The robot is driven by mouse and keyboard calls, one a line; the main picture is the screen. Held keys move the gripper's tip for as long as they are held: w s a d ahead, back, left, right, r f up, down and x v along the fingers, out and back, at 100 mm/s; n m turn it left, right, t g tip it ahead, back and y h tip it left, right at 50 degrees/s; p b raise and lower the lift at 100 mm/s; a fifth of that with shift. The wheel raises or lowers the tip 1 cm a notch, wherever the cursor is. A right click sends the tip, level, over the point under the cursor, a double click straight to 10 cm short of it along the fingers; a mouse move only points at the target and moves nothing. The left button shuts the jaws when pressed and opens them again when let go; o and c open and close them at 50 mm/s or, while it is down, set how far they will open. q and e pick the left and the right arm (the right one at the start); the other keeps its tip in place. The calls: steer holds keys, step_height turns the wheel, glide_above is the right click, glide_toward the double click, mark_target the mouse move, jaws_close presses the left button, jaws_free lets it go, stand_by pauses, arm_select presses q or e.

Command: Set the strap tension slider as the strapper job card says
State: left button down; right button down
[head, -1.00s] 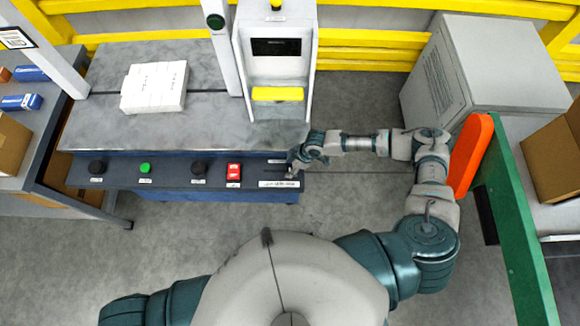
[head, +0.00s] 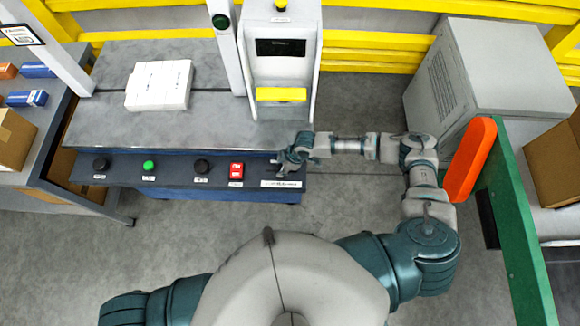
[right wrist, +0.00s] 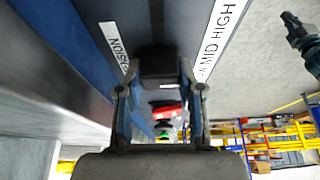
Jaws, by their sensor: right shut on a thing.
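My right gripper (head: 284,167) is over the right end of the strapper's front control panel (head: 130,176). In the right wrist view, my right gripper (right wrist: 160,90) is shut on the black slider knob (right wrist: 159,66), one finger at each side. A slot runs on past the knob. The white scale label (right wrist: 214,40) beside it reads MID and HIGH; its low end is partly hidden by a finger. Another label (right wrist: 114,44), ending in "NSION", is on the other side. The job card cannot be identified; a framed sign (head: 22,35) at top left is too small to read. My left gripper is out of view.
Left along the panel are a red switch (head: 236,171), black knobs (head: 201,166) and a green button (head: 149,166). A white bundle (head: 159,85) lies on the strapper table (head: 110,125). A green rail (head: 520,220) with an orange part (head: 470,160) stands right of my arm.

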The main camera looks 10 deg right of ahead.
steer(key=shift+w+a, duration=0.1)
steer(key=c, duration=1)
jaws_free()
steer(key=v, duration=1.2)
